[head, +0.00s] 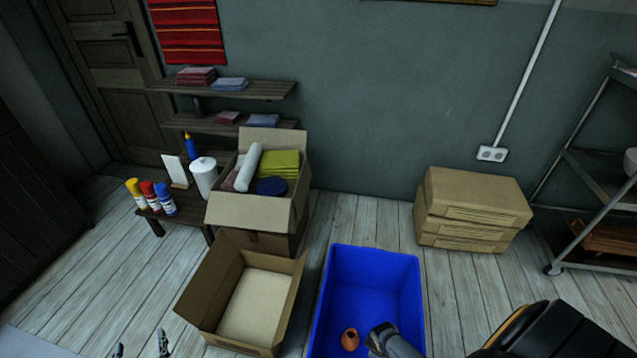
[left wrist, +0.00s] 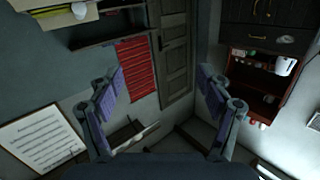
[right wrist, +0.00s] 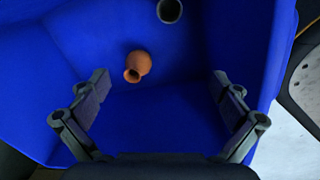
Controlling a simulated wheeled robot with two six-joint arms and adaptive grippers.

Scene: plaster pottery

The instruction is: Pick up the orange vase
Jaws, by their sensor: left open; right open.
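The orange vase (head: 350,339) is inside the blue bin (head: 414,290), near its front end. In the right wrist view the vase (right wrist: 138,66) shows its open mouth toward the lower left. My right gripper (right wrist: 160,77) is open and empty, with the vase beyond its fingertips and left of the middle between them. A dark-mouthed pot (right wrist: 170,10) is partly cut off at the top of that view. My left gripper (head: 140,344) is open and empty at the lower left of the head view, away from the bin. Its spread fingers also show in the left wrist view (left wrist: 160,74).
An open cardboard box (head: 205,282) stands left of the bin. A filled box (head: 240,212) and a low table with bottles (head: 150,198) are behind. Stacked cartons (head: 470,212) and a metal shelf (head: 590,165) stand right.

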